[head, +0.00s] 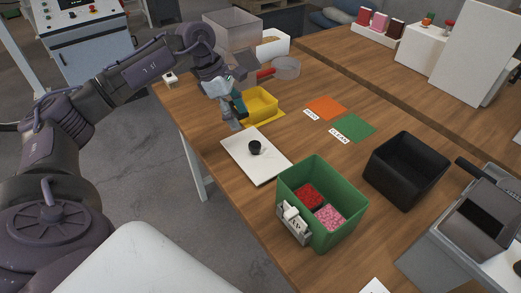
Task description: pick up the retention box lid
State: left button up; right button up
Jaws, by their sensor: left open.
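The retention box lid (240,146) looks like a flat white panel with a round black knob (255,148) near its middle. It lies on the wooden table at the near left edge. My left gripper (235,117) is open and empty, pointing down just behind the lid's far end and apart from the knob. Whether its fingertips touch the panel or hover over it, I cannot tell. A green box (346,181) without a cover stands right of the lid, holding red and pink pieces and a white tag on its front. My right gripper is not in view.
Orange (326,108) and green (353,128) mats lie mid-table. A black bin (406,170) and a grey machine (477,235) stand at right.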

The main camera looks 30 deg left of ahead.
aim_at(254, 144)
pick_arm(q)
jog(key=x, duration=0.5)
jog(key=shift+d+f+p, duration=0.2)
jog(key=shift+f+p, duration=0.15)
jog(key=shift+f, duration=0.2)
jog(key=p+x, duration=0.1)
jog(key=x, duration=0.3)
jog(key=shift+s+d+p, duration=0.1)
jog(key=shift+d+p, duration=0.15)
jog(key=shift+p, duration=0.1)
jog(key=shift+d+f, duration=0.15)
jog(key=shift+f, duration=0.35)
jog(key=shift+c, duration=1)
grip_shut()
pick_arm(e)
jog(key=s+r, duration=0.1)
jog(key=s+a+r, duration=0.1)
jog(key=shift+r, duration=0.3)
pick_arm(q)
notch_tip(254, 144, up, 9)
jog(key=shift+f+b, duration=0.1)
jog(key=shift+b, duration=0.75)
jog(key=shift+r, duration=0.65)
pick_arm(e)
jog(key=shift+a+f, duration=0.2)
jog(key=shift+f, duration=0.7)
